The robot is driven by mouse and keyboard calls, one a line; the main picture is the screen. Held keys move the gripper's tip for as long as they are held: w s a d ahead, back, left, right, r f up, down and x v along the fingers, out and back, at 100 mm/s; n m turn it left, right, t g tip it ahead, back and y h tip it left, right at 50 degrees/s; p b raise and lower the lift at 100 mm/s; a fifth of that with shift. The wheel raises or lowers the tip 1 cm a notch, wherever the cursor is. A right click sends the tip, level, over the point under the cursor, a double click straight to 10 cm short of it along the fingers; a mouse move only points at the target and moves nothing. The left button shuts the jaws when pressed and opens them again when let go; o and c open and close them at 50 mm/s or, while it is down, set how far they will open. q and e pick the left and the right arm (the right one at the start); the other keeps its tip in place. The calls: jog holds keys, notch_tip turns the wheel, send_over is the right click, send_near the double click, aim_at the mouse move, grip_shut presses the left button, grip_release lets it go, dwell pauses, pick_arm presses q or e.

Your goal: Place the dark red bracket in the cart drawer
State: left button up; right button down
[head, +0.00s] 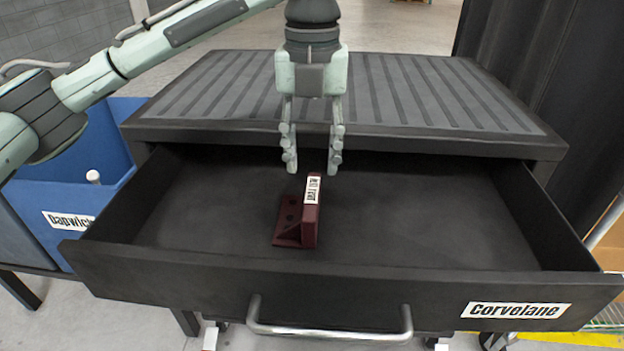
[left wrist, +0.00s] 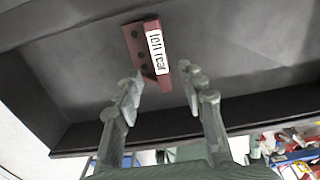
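The dark red bracket (head: 297,215) rests on the floor of the open black cart drawer (head: 400,222), near its middle, with a white label on its upright part. In the left wrist view the bracket (left wrist: 147,50) lies just beyond the fingertips. My left gripper (head: 311,165) points down over the drawer, fingers apart, above and behind the bracket. Nothing is between its fingers, and in the left wrist view (left wrist: 162,85) a gap shows between fingertips and bracket. My right gripper is not in view.
The ribbed cart top (head: 400,95) lies behind the drawer. The drawer front has a metal handle (head: 330,330) and a Corvelane label (head: 515,310). A blue bin (head: 75,195) stands to the left. The rest of the drawer is empty.

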aim_at(312, 194)
pick_arm(q)
jog(key=shift+r, duration=2)
jog(key=shift+c, duration=0.4)
